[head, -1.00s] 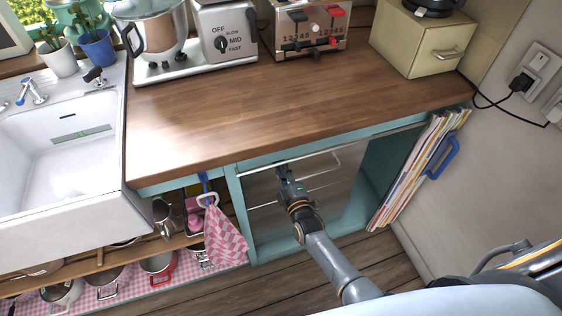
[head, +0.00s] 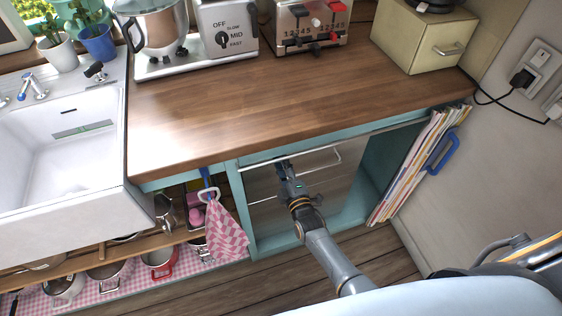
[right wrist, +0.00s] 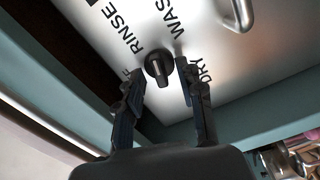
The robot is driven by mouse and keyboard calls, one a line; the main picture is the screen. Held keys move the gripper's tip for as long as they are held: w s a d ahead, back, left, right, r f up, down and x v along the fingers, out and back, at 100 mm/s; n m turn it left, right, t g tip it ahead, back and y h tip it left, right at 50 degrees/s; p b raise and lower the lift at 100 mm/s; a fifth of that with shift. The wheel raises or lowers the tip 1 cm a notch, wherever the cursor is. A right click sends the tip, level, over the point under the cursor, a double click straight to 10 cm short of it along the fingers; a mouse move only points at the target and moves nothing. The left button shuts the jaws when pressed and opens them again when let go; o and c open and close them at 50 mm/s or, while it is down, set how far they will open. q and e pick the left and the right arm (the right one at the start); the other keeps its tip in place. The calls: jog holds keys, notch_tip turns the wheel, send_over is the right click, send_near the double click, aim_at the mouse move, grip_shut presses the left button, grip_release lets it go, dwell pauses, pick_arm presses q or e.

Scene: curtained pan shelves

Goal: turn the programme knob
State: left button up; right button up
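The programme knob (right wrist: 158,68) is a small black knob on a brushed-metal panel (right wrist: 240,70) in the right wrist view. The words RINSE, WASH and DRY are printed around it, with a further label partly hidden by a finger. My right gripper (right wrist: 158,80) is open, with one dark finger on each side of the knob. Whether either finger touches it is not clear. In the head view my right gripper (head: 285,168) is at the metal front under the counter, and the knob cannot be made out there. My left gripper is not in view.
The wooden counter (head: 300,98) overhangs the metal front. A bar handle (head: 335,155) crosses its upper part. A pink checked cloth (head: 226,235) hangs to the left, and upright magazines (head: 415,165) stand to the right.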

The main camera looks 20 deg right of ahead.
jog(key=shift+s, duration=0.6)
jog(key=s+p, duration=0.3)
jog(key=s, duration=0.3)
jog(key=shift+d, duration=0.15)
jog(key=shift+o, duration=0.2)
